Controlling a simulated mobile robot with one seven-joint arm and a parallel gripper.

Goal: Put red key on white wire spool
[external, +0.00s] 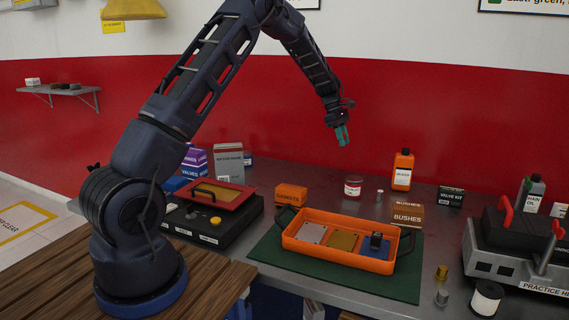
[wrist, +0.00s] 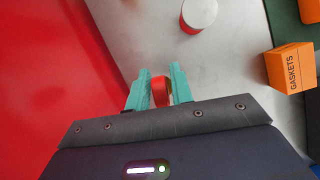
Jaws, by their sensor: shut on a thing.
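My gripper (external: 342,135) is high above the bench, in front of the red wall, fingers pointing down. Its teal fingers (wrist: 158,88) are shut on a small red piece, the red key (wrist: 160,92), seen between them in the wrist view. Its full shape is hidden there, and I cannot make it out in the external view. The white wire spool (external: 486,299) stands on the bench at the front right, well below and to the right of my gripper. It is not in the wrist view.
An orange tray (external: 290,243) lies on a green mat (external: 405,286). Two small metal pieces (external: 441,285) stand left of the spool, and a grey holder with red handles (external: 490,262) stands behind it. The orange gaskets box (wrist: 290,68) and a white-lidded jar (wrist: 198,14) are below.

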